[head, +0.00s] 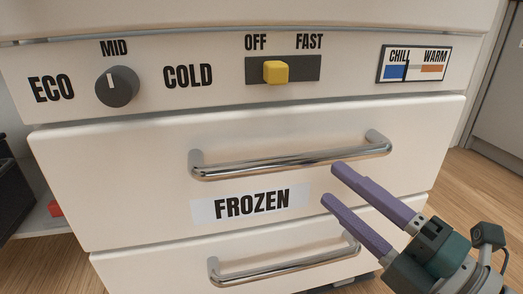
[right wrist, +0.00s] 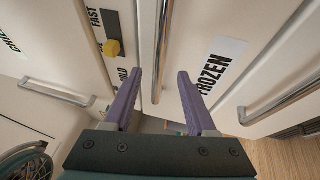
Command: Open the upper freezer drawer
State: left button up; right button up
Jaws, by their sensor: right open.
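The upper freezer drawer (head: 110,165) has a white front with a FROZEN label (head: 252,204), and looks closed. Its silver bar handle (head: 290,160) runs across the front above the label. My right gripper (head: 333,184) is open and empty, with purple fingers in front of the drawer, just below the handle's right half. In the right wrist view the handle (right wrist: 162,55) appears between the two fingertips (right wrist: 159,80), and the label (right wrist: 216,68) lies to the right. I cannot tell how far the fingertips are from the handle; no contact shows. My left gripper is not in view.
Below is another drawer with a silver handle (head: 285,262). Above is a panel with a dark knob (head: 117,86) pointing to MID, a yellow slider (head: 275,72) and a CHILL/WARM gauge (head: 414,63). A black container (head: 15,190) stands at the left. Wooden floor shows at the right.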

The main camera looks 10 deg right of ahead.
aim_at(311, 166)
jog(key=b+x, duration=0.2)
jog(key=x, duration=0.4)
jog(key=shift+w, duration=0.2)
jog(key=shift+w+a+r, duration=0.15)
jog(key=shift+w+a, duration=0.2)
jog(key=shift+w, duration=0.2)
jog(key=shift+d, duration=0.1)
jog(key=shift+c, duration=1.4)
grip_shut()
